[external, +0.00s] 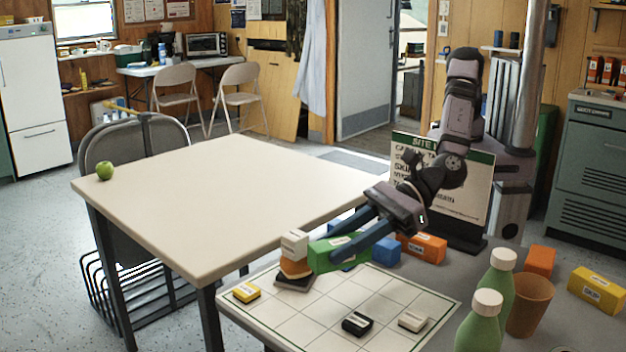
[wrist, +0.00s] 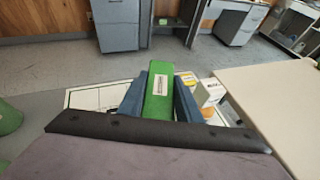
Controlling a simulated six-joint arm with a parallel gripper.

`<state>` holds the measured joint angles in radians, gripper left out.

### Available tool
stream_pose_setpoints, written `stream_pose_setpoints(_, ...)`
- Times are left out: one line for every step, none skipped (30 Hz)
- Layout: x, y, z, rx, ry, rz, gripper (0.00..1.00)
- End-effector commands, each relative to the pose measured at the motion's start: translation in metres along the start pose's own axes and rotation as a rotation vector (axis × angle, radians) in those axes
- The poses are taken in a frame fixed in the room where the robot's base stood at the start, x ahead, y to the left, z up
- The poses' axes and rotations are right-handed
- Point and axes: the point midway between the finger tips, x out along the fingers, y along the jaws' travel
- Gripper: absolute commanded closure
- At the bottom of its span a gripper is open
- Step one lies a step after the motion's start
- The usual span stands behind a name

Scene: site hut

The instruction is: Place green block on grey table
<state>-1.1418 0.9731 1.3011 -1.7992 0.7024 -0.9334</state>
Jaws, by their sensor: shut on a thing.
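The green block (external: 324,256) is long, with a white label, and sits between the blue fingers of my gripper (external: 345,240). My gripper is shut on it and holds it above the gridded board, close to the stacked blocks. In the wrist view the green block (wrist: 159,95) lies lengthwise between the two fingers. The large pale table (external: 230,205) is left of my gripper in the external view, with a broad bare top. It also shows at the right of the wrist view (wrist: 280,100). The grey surface under the board (external: 440,265) is partly hidden.
A white block (external: 294,243) tops a small stack beside the green block. The gridded board (external: 380,295) bears yellow, black and white blocks. Green bottles (external: 480,320), a brown cup (external: 530,303) and orange blocks stand at right. A green apple (external: 105,170) sits on the pale table's far-left corner.

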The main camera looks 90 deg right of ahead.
Motion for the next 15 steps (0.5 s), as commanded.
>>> stream_pose_setpoints(-0.002,0.0,0.005,0.001,-0.002,0.001,0.98)
stream_pose_setpoints(-0.003,0.0,0.007,0.0,-0.002,0.001,0.98)
stream_pose_setpoints(-0.004,0.0,0.009,0.0,-0.001,0.001,0.98)
stream_pose_setpoints(-0.004,0.0,0.01,0.0,-0.001,0.001,0.98)
stream_pose_setpoints(-0.004,0.0,0.01,0.0,0.0,0.001,0.98)
stream_pose_setpoints(-0.005,0.0,0.011,0.0,0.0,0.0,0.98)
stream_pose_setpoints(-0.005,0.0,0.011,0.0,0.0,0.001,0.98)
stream_pose_setpoints(-0.005,0.0,0.011,0.0,0.0,0.001,0.98)
stream_pose_setpoints(-0.005,0.0,0.011,0.0,0.0,0.001,0.98)
stream_pose_setpoints(-0.005,0.0,0.011,0.0,0.0,0.001,0.98)
stream_pose_setpoints(-0.005,-0.001,0.012,0.0,0.0,-0.001,0.98)
stream_pose_setpoints(-0.005,-0.003,0.013,0.001,0.0,-0.004,0.98)
stream_pose_setpoints(-0.005,-0.005,0.014,0.003,0.0,-0.008,0.98)
stream_pose_setpoints(-0.005,-0.008,0.015,0.005,0.0,-0.013,0.98)
stream_pose_setpoints(-0.006,-0.013,0.017,0.008,0.0,-0.021,0.98)
